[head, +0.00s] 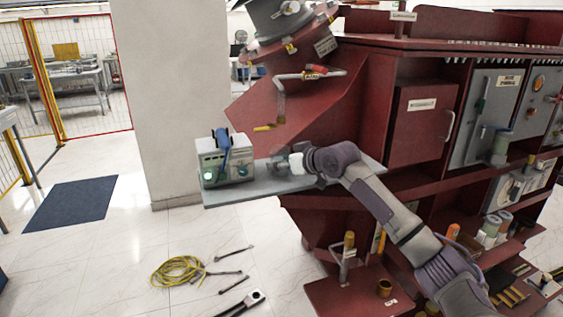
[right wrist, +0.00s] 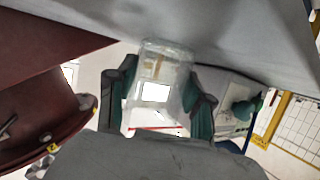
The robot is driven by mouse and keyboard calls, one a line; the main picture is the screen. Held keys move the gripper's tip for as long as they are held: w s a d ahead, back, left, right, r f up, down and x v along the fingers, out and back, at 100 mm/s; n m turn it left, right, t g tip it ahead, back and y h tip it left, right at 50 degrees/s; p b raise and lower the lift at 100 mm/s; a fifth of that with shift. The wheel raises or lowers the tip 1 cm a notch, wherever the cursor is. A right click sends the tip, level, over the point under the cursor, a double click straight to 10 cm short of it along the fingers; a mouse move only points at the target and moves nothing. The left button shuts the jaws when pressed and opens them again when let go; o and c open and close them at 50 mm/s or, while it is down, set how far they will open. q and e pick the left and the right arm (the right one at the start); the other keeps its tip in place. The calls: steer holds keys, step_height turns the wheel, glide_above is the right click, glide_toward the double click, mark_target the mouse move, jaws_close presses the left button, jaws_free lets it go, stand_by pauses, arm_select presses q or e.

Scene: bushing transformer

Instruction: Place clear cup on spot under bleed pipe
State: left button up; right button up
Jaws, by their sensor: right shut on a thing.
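The clear cup (right wrist: 158,85) is between the two dark fingers of my right gripper (right wrist: 162,98) in the right wrist view. The right gripper is shut on it. In the head view, my right gripper (head: 284,163) is over the grey shelf (head: 225,195). The cup is hard to make out there, and I cannot tell whether it touches the shelf. The bleed pipe (head: 281,97), with a red valve handle (head: 315,69), comes out of the red transformer and bends down above the shelf, behind and above the gripper. The spot under it is not clearly visible. My left gripper is not in view.
A pale instrument box (head: 225,160) with a blue part stands on the shelf's left end, left of the gripper. A small yellow object (head: 264,128) shows below the pipe. The red cabinet (head: 423,125) stands to the right. A yellow cable coil (head: 178,271) and tools lie on the floor.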

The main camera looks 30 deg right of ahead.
steer(key=o, duration=1.1)
steer(key=shift+o, duration=0.2)
steer(key=shift+s, duration=0.1)
steer(key=b+v, duration=0.4)
steer(key=v, duration=0.8)
